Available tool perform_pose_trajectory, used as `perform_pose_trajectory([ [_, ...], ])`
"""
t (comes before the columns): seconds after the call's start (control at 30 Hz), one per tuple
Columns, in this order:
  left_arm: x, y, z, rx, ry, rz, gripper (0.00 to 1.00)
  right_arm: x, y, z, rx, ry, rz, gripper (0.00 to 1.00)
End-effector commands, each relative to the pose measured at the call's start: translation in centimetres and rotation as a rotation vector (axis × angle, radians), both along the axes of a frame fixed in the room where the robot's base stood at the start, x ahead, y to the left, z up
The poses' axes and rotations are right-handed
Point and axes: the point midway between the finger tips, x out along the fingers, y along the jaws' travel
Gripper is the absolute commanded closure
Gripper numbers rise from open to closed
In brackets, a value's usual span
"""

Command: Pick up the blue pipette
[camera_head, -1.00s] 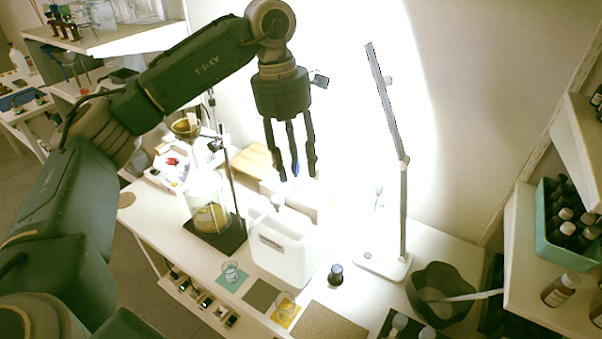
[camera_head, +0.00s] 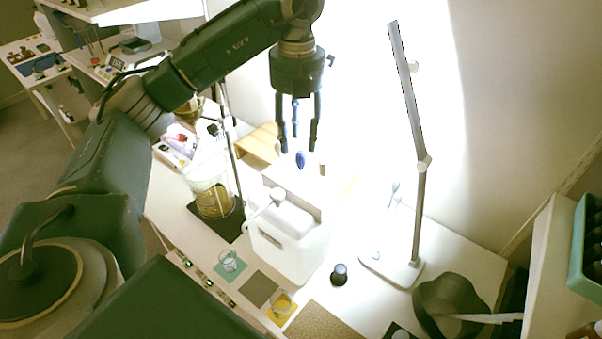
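The blue pipette (camera_head: 300,160) shows as a small dark blue bulb. It stands in front of the bright wall, behind and above the white jug; its lower part cannot be made out in the glare. My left gripper (camera_head: 299,150) points straight down from the top of the view. Its fingers are apart, and the bulb shows between and slightly below the fingertips. I see no finger touching it, though the depth between them is hard to judge. My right gripper is not in view.
A glass vessel (camera_head: 211,194) on a dark stand is to the left. A dark bowl (camera_head: 450,303) and a small dark bottle (camera_head: 339,275) are near the front.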

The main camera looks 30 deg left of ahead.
Motion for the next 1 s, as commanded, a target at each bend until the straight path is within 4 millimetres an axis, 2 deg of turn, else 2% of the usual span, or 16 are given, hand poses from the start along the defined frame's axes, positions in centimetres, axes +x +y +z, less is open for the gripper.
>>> perform_pose_trajectory([
  [0.17,0.2,-0.3,-1.4,-0.001,0.004,-0.002,0.60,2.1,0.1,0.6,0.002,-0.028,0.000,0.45],
  [0.27,0.4,-0.4,-2.6,0.000,0.005,-0.001,0.60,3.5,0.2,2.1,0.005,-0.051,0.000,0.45],
  [0.33,0.5,-0.4,-3.8,0.000,0.004,-0.001,0.60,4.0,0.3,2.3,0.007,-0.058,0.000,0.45],
  [0.5,0.5,-0.4,-5.2,0.000,0.000,-0.001,0.60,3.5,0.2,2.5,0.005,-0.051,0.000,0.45],
  [0.7,0.5,-0.4,-5.3,0.000,-0.001,-0.001,0.60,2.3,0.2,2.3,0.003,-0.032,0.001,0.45],
  [0.9,0.5,-0.4,-5.2,0.000,-0.001,-0.001,0.88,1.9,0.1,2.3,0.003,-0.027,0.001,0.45],
  [1.0,0.5,-0.4,-5.2,-0.001,-0.001,-0.001,0.89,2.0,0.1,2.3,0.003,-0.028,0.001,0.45],
])
